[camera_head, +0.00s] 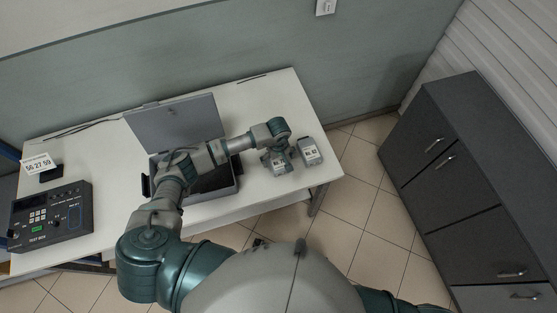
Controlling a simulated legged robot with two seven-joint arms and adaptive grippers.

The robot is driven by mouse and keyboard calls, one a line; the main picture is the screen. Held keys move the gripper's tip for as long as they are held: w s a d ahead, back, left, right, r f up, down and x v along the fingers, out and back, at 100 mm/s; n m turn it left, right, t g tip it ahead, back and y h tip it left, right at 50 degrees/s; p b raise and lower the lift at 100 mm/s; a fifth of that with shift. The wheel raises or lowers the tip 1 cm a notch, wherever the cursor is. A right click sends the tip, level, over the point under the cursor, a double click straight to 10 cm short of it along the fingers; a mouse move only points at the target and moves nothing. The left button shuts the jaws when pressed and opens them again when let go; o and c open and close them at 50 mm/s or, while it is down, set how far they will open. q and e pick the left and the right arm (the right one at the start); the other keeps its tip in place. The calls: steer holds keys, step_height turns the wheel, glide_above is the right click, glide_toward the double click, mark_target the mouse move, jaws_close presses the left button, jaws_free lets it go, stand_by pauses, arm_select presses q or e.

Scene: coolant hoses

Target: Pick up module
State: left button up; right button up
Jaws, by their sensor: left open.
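Two small grey modules with white number labels lie side by side at the right end of the white table. The left module (279,168) is partly covered by my left gripper (271,154), which points down right over it. The right module (310,152) stands clear of the gripper. My left gripper is open; its fingers are small and partly hidden by the wrist, so I cannot tell whether they touch the module. My right gripper is out of view.
An open grey case (213,194) stands mid-table under my left arm. A black test box (50,214) and a number card (38,164) are at the left. A dark cabinet (460,185) stands at the right.

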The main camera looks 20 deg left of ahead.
arm_select(q)
steer(key=shift+a, duration=0.2)
steer(key=shift+c, duration=0.5)
steer(key=shift+a, duration=0.1)
steer(key=c, duration=1.5)
steer(key=shift+d, duration=0.25)
steer(key=shift+r, duration=0.1)
